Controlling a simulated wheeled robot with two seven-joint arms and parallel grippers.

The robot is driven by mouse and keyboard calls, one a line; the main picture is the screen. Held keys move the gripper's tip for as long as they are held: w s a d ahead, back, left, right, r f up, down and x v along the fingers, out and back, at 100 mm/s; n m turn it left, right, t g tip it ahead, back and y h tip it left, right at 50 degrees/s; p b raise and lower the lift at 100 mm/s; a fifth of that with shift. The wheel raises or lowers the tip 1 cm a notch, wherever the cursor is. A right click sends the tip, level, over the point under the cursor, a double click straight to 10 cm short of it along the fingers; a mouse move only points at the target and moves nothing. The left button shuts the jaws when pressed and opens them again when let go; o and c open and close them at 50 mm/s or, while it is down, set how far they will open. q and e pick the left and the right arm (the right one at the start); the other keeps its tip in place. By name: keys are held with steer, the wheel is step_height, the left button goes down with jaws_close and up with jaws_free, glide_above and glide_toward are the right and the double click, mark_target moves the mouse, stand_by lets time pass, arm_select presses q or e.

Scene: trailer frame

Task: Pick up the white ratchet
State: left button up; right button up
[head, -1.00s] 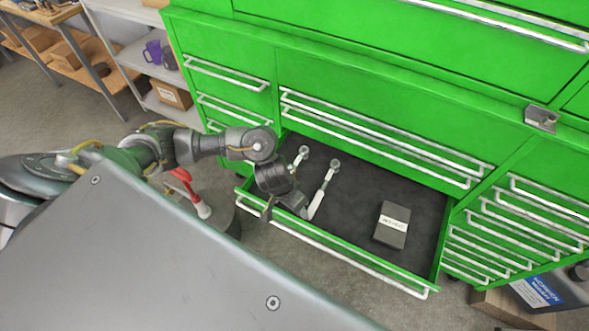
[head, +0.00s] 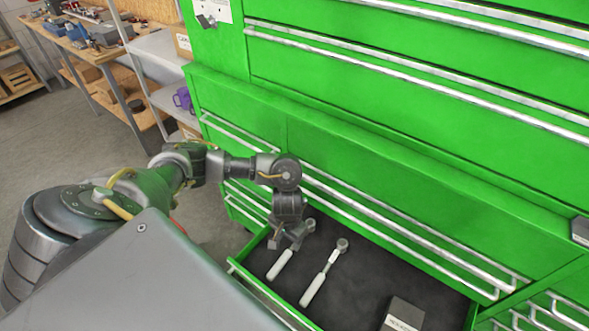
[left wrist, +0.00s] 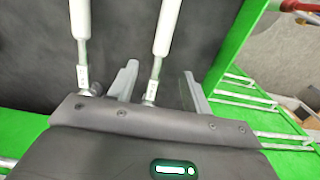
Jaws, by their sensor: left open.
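Two ratchets with white handles and grey metal heads lie side by side in an open green drawer with a dark liner. The right ratchet (head: 324,275) shows whole. My left gripper is open, above the left ratchet's head end. In the left wrist view, this ratchet (left wrist: 168,25) runs between the two fingers (left wrist: 160,70), which are not closed on it. The other ratchet (left wrist: 80,18) lies outside the fingers, to the left. My right gripper is not in view.
The drawer's front rim (head: 262,292) and the green cabinet face (head: 350,165) bound the space around my left gripper. A dark box (head: 402,315) lies further right in the drawer. Shelves and a workbench (head: 75,45) stand at the far left.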

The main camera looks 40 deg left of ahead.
mark_target(289, 251)
arm_select(q)
step_height(289, 251, down, 3)
steer(key=shift+r+b, duration=0.1)
steer(key=shift+b, duration=0.2)
steer(key=shift+w+f, duration=0.15)
steer(key=shift+f, duration=0.15)
step_height(289, 251, down, 5)
steer(key=shift+f+b, duration=0.1)
steer(key=shift+b, duration=0.3)
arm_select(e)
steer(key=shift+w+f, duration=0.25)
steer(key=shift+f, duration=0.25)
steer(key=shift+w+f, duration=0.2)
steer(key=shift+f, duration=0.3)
arm_select(q)
jaws_close()
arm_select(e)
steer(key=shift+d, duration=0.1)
